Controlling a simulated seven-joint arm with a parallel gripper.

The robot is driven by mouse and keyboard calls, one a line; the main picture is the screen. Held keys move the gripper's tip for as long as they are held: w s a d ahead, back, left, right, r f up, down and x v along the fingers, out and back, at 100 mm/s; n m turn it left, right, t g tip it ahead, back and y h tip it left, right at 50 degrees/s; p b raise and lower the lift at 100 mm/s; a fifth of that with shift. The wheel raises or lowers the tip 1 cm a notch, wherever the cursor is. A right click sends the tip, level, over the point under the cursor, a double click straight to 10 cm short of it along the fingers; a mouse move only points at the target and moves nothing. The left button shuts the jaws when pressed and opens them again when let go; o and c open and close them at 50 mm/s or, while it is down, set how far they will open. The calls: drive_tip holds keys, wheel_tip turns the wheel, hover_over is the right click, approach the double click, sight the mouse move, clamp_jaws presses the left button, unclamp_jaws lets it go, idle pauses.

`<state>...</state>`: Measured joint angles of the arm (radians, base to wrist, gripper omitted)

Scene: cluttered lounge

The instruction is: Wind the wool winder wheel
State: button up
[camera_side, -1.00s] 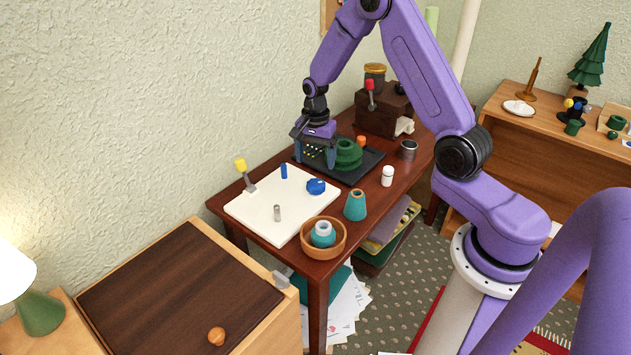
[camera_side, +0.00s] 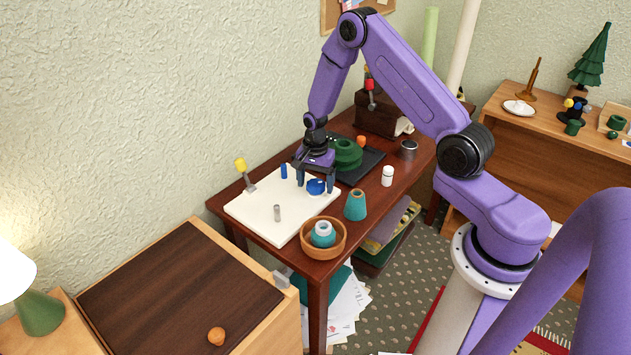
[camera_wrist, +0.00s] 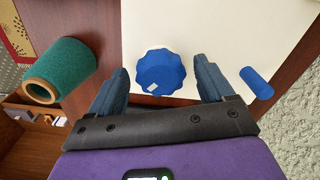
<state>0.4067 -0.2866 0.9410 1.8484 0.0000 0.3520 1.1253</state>
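The blue scalloped wheel (camera_side: 316,186) sits on the white board (camera_side: 262,215) on the dark red table. It also shows in the wrist view (camera_wrist: 160,72), with a small pale mark on its near rim. My gripper (camera_side: 315,187) is open just over the wheel, fingers pointing down. In the wrist view one finger is on each side of the wheel, with a gap to both. A small blue peg (camera_side: 284,171) stands on the board, left of my gripper; it also shows in the wrist view (camera_wrist: 257,83). How high the fingertips are above the board is hard to tell.
A teal cone (camera_side: 356,206), a wooden bowl (camera_side: 309,246) and a white bottle (camera_side: 387,177) stand close by. A green stacked object (camera_side: 346,155) sits on a black tray behind.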

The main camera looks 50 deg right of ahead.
drive_tip(key=c, duration=0.9)
drive_tip(key=shift+n, duration=0.4)
drive_tip(key=n, duration=0.4)
drive_tip(key=shift+n, duration=0.4)
drive_tip(key=n, duration=0.5)
drive_tip(key=shift+s+d, duration=0.1)
drive_tip(key=n, duration=0.5)
drive_tip(key=shift+n, duration=0.4)
drive_tip(key=n, duration=0.5)
drive_tip(key=shift+d, duration=0.15)
drive_tip(key=shift+n, duration=0.3)
